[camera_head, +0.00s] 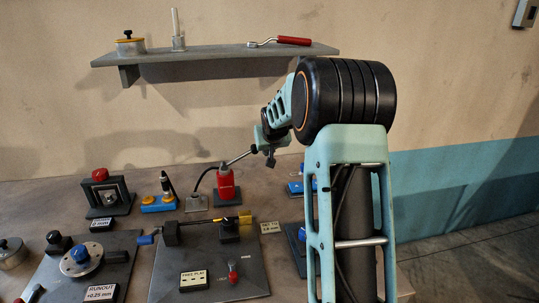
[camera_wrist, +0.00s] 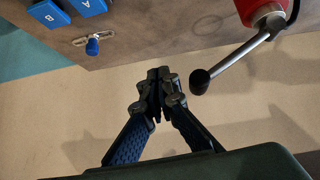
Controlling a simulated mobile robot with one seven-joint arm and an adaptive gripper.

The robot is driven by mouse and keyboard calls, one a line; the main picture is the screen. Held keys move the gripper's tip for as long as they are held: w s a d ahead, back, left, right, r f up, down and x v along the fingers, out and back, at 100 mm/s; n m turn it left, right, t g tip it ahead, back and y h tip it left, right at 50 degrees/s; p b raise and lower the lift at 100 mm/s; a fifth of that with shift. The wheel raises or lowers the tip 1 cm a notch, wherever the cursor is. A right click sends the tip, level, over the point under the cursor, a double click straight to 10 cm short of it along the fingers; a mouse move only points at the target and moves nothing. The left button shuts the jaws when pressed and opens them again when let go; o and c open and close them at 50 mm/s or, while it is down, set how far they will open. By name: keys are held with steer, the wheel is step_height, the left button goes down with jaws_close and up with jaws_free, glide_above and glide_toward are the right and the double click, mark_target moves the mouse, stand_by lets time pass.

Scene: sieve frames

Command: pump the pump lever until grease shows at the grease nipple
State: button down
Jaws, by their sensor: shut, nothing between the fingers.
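The red grease pump (camera_head: 226,184) stands on a dark base at the back of the bench. Its metal pump lever (camera_head: 239,157) slants up and right towards my gripper (camera_head: 270,160). In the wrist view the lever (camera_wrist: 235,60) runs from the red pump (camera_wrist: 258,8) to a black knob (camera_wrist: 200,81). My gripper (camera_wrist: 158,80) is shut and empty, beside the knob with a small gap in that view. A black hose curves from the pump to a small grey block (camera_head: 196,203). The grease nipple is too small to make out, and I see no grease.
Left of the pump are a blue block with orange buttons (camera_head: 158,204) and a red-knobbed fixture (camera_head: 107,193). Dark plates with gauges and labels fill the front. A wall shelf (camera_head: 215,54) hangs above. Blue blocks A (camera_wrist: 86,6) and B (camera_wrist: 48,14) lie beyond the gripper.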

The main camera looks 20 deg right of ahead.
steer(key=s+d+r+b, duration=0.1)
steer(key=s+r, duration=0.6)
steer(key=shift+s+d, duration=0.15)
steer(key=shift+s, duration=0.05)
stand_by(0.8)
steer(key=shift+f, duration=0.1)
stand_by(0.6)
